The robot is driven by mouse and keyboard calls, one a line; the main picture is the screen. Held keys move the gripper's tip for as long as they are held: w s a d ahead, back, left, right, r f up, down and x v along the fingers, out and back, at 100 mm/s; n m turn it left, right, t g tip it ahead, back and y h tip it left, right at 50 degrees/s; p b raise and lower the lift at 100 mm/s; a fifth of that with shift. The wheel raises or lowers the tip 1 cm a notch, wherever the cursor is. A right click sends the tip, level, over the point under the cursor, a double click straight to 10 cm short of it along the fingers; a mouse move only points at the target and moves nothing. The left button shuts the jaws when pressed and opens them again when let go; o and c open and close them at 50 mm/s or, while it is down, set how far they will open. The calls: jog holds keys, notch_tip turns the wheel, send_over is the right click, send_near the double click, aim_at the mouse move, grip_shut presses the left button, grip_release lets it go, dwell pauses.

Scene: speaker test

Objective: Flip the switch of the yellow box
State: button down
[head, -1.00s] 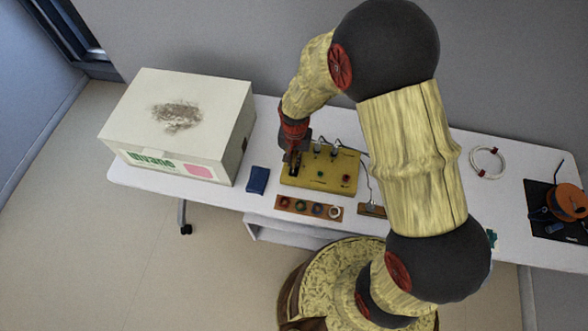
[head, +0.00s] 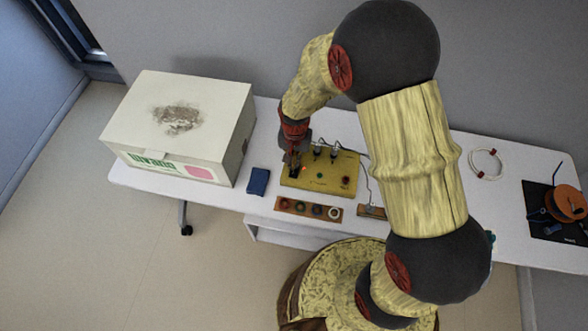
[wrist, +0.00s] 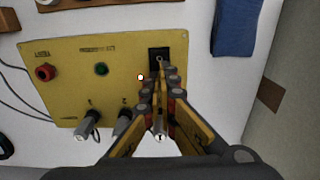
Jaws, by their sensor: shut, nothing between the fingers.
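The yellow box (head: 325,180) stands on the white table and also fills much of the wrist view (wrist: 75,62). Its switch (wrist: 158,52) is a black plate with a small lever near the box's right edge in the wrist view. My gripper (wrist: 166,74) is shut and empty, its fingertips right at the lever; I cannot tell whether they touch it. A small lamp (wrist: 141,77) with a bright centre and red rim glows beside the fingers. In the head view my gripper (head: 295,172) is over the box's left end and hides the switch.
A big white carton (head: 180,125) stands left, with a blue block (head: 258,181) between it and the box. A wooden strip with coloured rings (head: 308,208) lies in front. Plugs with cables (wrist: 87,125) rise from the box. An orange spool (head: 566,203) lies far right.

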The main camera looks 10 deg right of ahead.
jog(key=shift+r+p, duration=1.9)
jog(key=shift+r, duration=0.85)
jog(key=shift+f, duration=0.1)
jog(key=shift+s, duration=0.15)
jog(key=s+d+r+n+t, duration=0.1)
jog(key=s+r, duration=0.4)
jog(key=r, duration=0.6)
jog(key=s+d+r+n+t, duration=0.2)
jog(key=s+d+r, duration=0.3)
jog(key=r, duration=0.6)
jog(key=s+d+r+n+t, duration=0.1)
jog(key=s+d+r+t, duration=0.1)
jog(key=s+r, duration=0.5)
notch_tip(320, 180, up, 4)
jog(key=shift+s+d+r+t+b, duration=0.15)
jog(key=shift+d+t+b, duration=0.2)
jog(key=shift+d, duration=0.4)
